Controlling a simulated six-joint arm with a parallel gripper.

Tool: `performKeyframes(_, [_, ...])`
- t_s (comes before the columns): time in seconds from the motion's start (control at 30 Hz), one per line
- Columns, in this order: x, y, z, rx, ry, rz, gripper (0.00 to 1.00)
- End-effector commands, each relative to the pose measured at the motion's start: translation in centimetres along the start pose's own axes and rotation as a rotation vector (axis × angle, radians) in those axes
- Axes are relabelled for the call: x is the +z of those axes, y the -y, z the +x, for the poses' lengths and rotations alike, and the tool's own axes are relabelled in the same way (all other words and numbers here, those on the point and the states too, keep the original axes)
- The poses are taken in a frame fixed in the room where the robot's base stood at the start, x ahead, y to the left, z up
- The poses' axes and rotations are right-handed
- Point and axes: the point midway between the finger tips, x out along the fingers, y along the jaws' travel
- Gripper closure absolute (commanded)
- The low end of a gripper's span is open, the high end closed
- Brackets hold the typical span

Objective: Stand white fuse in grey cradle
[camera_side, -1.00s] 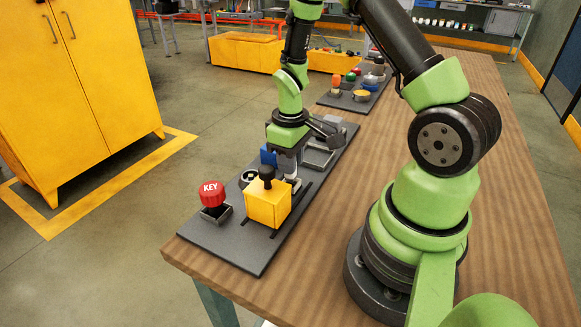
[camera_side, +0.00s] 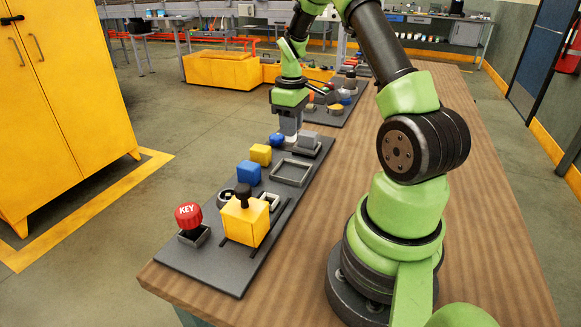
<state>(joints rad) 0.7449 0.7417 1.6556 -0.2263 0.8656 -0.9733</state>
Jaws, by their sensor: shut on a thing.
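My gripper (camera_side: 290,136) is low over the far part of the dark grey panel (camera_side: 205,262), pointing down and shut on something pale. This seems to be the white fuse, but the fingers hide most of it and its outline is not clear. A small grey open holder (camera_side: 270,201) sits behind the yellow block, partly hidden. A larger grey rectangular frame (camera_side: 292,172) lies empty, nearer than my gripper. I cannot tell for certain which grey fixture is the cradle. A grey block-like part (camera_side: 309,141) stands just right of my gripper.
A blue cube (camera_side: 248,173), a yellow cube (camera_side: 260,154) and a blue rounded part (camera_side: 277,140) line the left side. Bare wooden table (camera_side: 285,255) lies right of the panel.

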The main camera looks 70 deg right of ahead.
Motion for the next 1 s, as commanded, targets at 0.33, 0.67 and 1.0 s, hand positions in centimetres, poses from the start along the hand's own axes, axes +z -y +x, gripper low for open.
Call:
performKeyframes(0.33, [0.1, 0.0, 5.2, -0.002, 0.002, 0.0, 1.0])
performKeyframes(0.67, [0.0, 0.0, 8.6, 0.0, 0.0, 0.001, 1.0])
performKeyframes(1.0, [0.0, 0.0, 8.9, 0.0, 0.0, 0.001, 0.73])
